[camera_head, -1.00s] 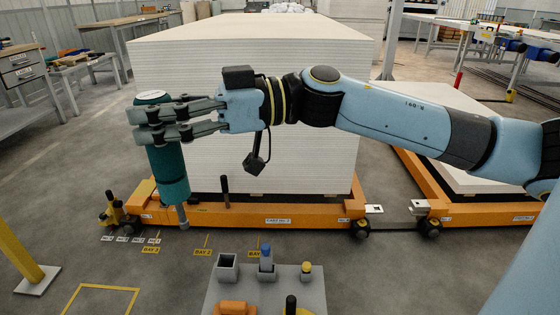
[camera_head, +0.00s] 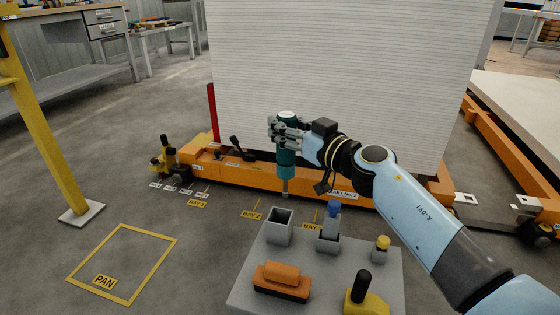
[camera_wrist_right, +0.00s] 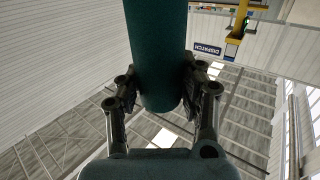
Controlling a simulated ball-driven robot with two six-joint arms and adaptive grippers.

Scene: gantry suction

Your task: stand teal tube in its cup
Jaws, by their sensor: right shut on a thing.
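The teal tube (camera_head: 286,163) is upright, with a pale top and a thin grey tip pointing down. My right gripper (camera_head: 277,131) is shut around its upper part. In the right wrist view the tube (camera_wrist_right: 157,50) lies between the two fingers (camera_wrist_right: 158,92). An open grey square cup (camera_head: 280,228) stands on the grey stand and looks empty. In the picture the tube's tip is just above this cup's rim, apart from it; the depth between them is hard to judge. A second grey cup (camera_head: 327,240) holds a blue-topped thing. My left gripper is out of view.
The grey stand (camera_head: 245,290) also bears an orange block (camera_head: 281,281), a yellow piece with a black knob (camera_head: 366,296) and a small yellow-capped post (camera_head: 381,248). Behind the tube is a tall white stack (camera_head: 340,70) on an orange base (camera_head: 235,172). A yellow post (camera_head: 40,130) stands left.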

